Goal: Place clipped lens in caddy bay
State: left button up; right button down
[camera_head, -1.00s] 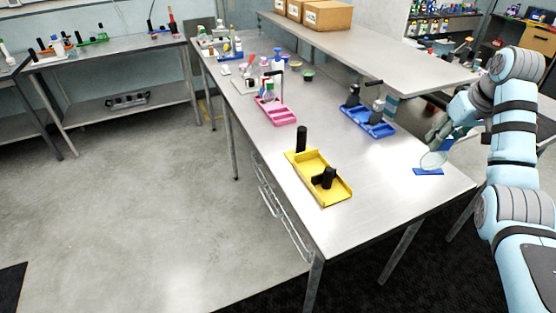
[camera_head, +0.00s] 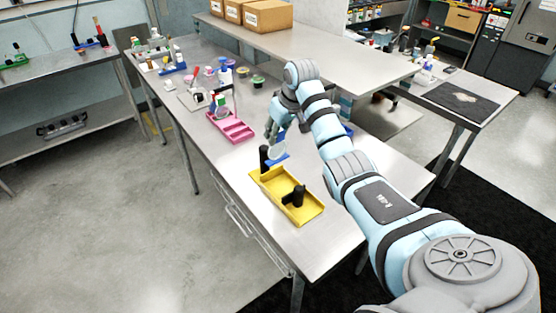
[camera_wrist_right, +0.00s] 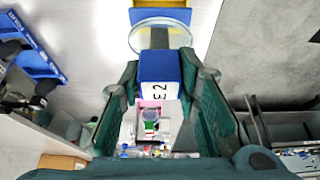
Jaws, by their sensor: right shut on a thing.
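My right gripper (camera_head: 272,132) is shut on the clipped lens, a round clear disc (camera_head: 279,148) with a blue clip. In the right wrist view the lens (camera_wrist_right: 160,36) stands beyond the numbered blue clip (camera_wrist_right: 160,67), which sits between the fingers of the right gripper (camera_wrist_right: 160,85). It is in the air by the far end of the yellow caddy (camera_head: 310,212), near its upright black post (camera_head: 264,160). A second black piece (camera_head: 294,197) sits in the near end. The pink caddy (camera_head: 232,127) lies further back. My left gripper is not in view.
A blue caddy shows at the left of the right wrist view (camera_wrist_right: 33,52); my arm mostly hides it in the head view. Small bottles and cups crowd the table's back. A raised shelf (camera_head: 330,50) runs along the right. The table is bare around the yellow caddy.

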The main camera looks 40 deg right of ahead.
aim_at(278, 156)
jog(key=f, duration=1)
jog(key=shift+w+f, duration=0.25)
jog(key=shift+f, duration=0.05)
jog(key=c, duration=1.2)
grip_release()
jog(key=shift+w+f, duration=0.1)
jog(key=shift+f, duration=0.1)
jog(key=shift+r, duration=0.1)
jog(key=v, duration=1.2)
jog(key=shift+r, duration=0.15)
